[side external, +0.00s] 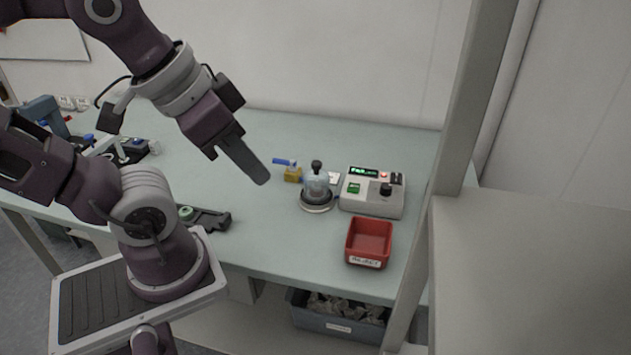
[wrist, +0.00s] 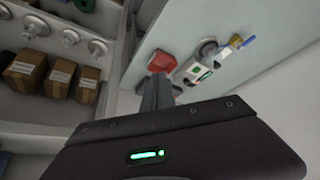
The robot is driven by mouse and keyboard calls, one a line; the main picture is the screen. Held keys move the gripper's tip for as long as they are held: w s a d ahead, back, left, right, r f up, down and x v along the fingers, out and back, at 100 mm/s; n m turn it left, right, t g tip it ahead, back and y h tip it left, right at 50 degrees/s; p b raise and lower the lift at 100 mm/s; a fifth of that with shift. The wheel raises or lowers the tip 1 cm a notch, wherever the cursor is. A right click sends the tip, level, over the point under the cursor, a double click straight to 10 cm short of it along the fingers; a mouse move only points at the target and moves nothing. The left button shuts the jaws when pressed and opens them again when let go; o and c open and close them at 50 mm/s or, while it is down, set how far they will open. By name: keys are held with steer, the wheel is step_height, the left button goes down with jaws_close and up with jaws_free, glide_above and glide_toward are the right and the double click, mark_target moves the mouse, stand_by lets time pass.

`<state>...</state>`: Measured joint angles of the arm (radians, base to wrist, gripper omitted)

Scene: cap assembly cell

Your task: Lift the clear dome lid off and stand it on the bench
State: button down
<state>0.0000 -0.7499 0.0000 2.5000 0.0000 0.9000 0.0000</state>
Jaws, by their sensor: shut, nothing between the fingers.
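The clear dome lid (side external: 316,183) has a dark knob on top and sits upright over a round dark base with a pale rim (side external: 317,208) on the bench. In the wrist view the dome and its base (wrist: 207,48) show small, beyond the grey instrument. My gripper (side external: 260,177) is shut and empty, up and to the left of the dome in the side view, apart from it. Its closed fingers also show in the wrist view (wrist: 157,90). What is under the dome is too small to tell.
Right of the dome stands a grey instrument (side external: 368,205) with a green display. A red bin (side external: 369,238) is in front of it. A yellow valve with a blue handle (side external: 291,172) stands close left of the dome. A grey post (side external: 470,110) rises at the right. The bench's front middle (side external: 275,240) is clear.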

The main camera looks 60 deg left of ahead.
steer(key=c, duration=0.6)
jaws_free()
steer(key=m+g, duration=0.6)
steer(key=m, duration=0.8)
glide_above(317, 163)
step_height(317, 163, down, 12)
steer(key=shift+s+d+f, duration=0.15)
steer(key=shift+f, duration=0.05)
steer(key=f, duration=0.7)
steer(key=shift+a+f, duration=0.15)
steer(key=shift+a, duration=0.1)
